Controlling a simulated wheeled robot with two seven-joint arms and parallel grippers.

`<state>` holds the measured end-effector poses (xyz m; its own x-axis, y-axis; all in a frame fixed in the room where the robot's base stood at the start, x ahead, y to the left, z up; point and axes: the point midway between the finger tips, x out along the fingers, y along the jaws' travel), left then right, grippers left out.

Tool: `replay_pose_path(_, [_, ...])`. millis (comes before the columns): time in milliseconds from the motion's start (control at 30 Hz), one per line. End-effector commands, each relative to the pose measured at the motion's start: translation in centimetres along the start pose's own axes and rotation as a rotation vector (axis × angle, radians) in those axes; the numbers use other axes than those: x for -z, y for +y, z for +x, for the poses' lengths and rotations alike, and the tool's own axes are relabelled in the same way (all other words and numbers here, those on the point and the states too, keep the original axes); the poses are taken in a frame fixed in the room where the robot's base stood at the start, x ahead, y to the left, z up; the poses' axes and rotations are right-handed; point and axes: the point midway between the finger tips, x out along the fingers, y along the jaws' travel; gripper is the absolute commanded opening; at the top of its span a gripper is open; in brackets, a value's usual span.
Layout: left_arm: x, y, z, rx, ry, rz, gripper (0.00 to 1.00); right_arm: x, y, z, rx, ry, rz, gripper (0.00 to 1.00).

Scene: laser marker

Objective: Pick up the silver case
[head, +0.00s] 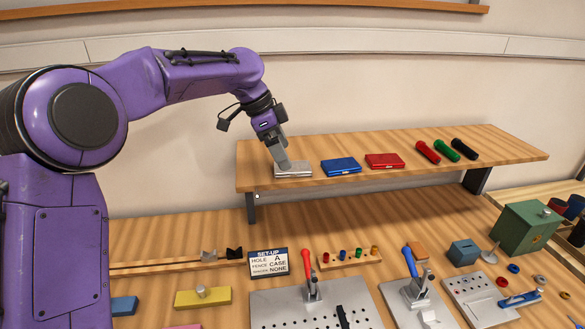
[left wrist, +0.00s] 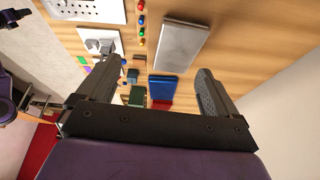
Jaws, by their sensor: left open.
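The silver case (head: 293,170) is a flat, light grey box lying at the left end of the raised wooden shelf in the head view. In the left wrist view the silver case (left wrist: 182,42) shows beyond the fingertips, nearer the right-hand finger. My left gripper (head: 283,164) reaches down from above at the case in the head view, its fingertips close over it. In the left wrist view my left gripper (left wrist: 160,70) has its two fingers wide apart with nothing held between them. Whether a finger touches the case I cannot tell. My right gripper is not in view.
A blue case (head: 341,165) and a red case (head: 385,160) lie to the right on the shelf (head: 500,145). Red, green and black cylinders lie further right. Below stand toggle clamps, a set-up sign (head: 268,263) and a green box (head: 525,230). The wall is behind.

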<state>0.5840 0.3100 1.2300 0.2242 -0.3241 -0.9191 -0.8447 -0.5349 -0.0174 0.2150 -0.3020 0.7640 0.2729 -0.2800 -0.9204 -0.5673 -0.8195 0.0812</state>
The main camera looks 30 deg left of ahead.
Motion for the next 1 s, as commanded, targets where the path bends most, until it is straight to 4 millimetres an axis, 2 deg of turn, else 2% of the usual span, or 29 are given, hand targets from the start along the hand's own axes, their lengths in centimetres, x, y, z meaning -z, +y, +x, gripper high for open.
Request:
replay_pose_path(100, [0.2,-1.5,2.6,-0.008,-0.01,-0.005,0.94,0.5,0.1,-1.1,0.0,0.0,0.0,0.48])
replay_pose_path(233, [0.3,-1.9,4.8,-0.01,-0.009,-0.006,0.94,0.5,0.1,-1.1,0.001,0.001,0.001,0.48])
replay_pose_path(400, [0.2,-2.0,5.5,-0.012,-0.011,-0.006,0.94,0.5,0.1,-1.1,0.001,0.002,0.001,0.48])
replay_pose_path(700, [0.2,-2.0,5.5,-0.013,-0.011,-0.007,0.94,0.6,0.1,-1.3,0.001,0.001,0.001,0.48])
replay_pose_path(767, [0.2,-2.0,5.5,-0.012,-0.011,-0.007,0.77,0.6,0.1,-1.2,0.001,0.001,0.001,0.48])
replay_pose_path(900, [0.2,-2.0,5.5,-0.012,-0.011,-0.007,0.32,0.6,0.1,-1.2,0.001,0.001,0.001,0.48])
replay_pose_path(1000, [0.2,-2.0,5.5,-0.012,-0.011,-0.007,0.32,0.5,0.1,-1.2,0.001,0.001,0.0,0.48])
